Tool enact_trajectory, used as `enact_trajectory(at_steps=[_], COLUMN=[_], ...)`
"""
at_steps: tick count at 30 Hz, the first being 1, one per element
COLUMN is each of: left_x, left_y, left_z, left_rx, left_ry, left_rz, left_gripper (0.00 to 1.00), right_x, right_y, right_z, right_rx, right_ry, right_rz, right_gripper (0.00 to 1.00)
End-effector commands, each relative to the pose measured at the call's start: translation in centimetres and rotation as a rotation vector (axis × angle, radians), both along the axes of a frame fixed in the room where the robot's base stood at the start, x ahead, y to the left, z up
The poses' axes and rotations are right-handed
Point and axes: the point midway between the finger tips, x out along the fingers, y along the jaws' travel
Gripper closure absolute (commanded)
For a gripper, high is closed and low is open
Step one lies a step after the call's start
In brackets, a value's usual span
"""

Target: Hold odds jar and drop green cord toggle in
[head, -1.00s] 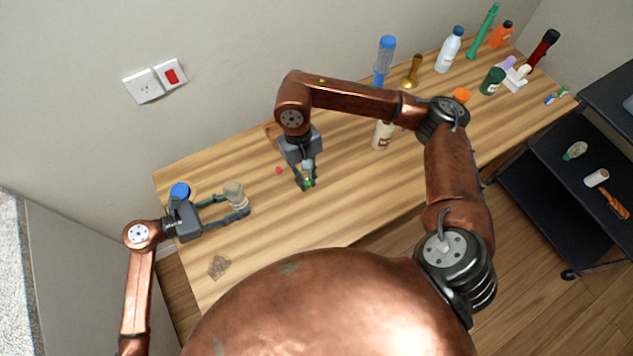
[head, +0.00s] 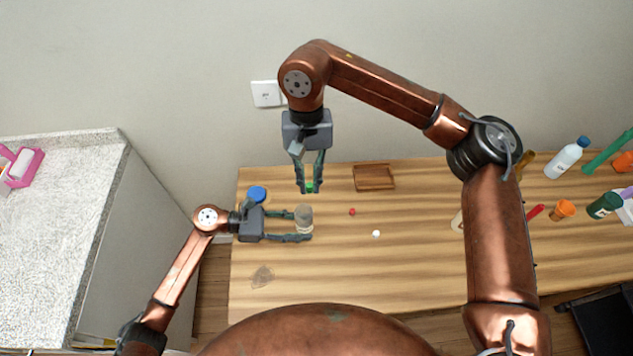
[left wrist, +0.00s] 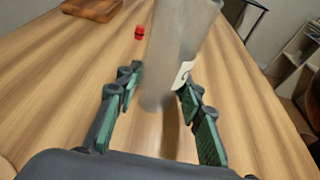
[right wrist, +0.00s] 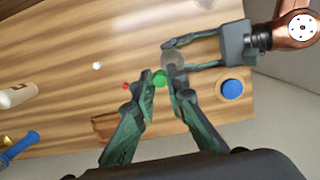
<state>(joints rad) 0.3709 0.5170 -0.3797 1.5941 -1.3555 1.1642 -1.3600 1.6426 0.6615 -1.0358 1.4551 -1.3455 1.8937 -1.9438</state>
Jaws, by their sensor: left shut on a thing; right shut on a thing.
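The odds jar (head: 304,217) is a clear greyish jar. My left gripper (head: 305,227) is shut on it from the left; in the left wrist view the jar (left wrist: 180,45) stands between the fingers, with a pale label patch. The green cord toggle (head: 310,187) is a small green piece between the fingertips of my right gripper (head: 309,189), which points down. In the head view the toggle is just beyond the jar. In the right wrist view the toggle (right wrist: 159,78) lies beside the jar's edge (right wrist: 174,58), not over its middle. The jar's inside is unclear.
A red piece (head: 351,211) and a white piece (head: 376,233) lie right of the jar. A brown wooden tray (head: 374,177) is at the back edge. A blue round lid (head: 257,194) is near my left gripper.

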Motion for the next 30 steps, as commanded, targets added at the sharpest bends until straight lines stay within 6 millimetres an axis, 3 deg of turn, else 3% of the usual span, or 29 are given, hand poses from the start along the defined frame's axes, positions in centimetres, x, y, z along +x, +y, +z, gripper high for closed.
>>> enact_trajectory(at_steps=[12, 23, 24, 30], left_x=[0.0, 0.0, 0.0, 0.0], left_y=[0.0, 0.0, 0.0, 0.0], left_z=[-0.1, -0.1, -0.1, -0.1], left_rx=[0.001, 0.001, 0.001, 0.001], left_ry=[0.000, 0.000, 0.000, 0.000], left_rz=[-0.001, -0.001, -0.001, -0.001], left_gripper=[0.78, 0.78, 0.78, 0.78], right_x=[0.0, 0.0, 0.0, 0.0], right_y=[-0.1, 0.0, 0.0, 0.0], right_z=[-4.5, -5.3, -5.3, -5.3], right_rx=[0.000, 0.001, 0.001, 0.001], right_ry=[0.002, 0.000, 0.000, 0.000], right_rz=[0.001, 0.002, 0.002, 0.002], right_gripper=[0.95, 0.95, 0.86, 0.73])
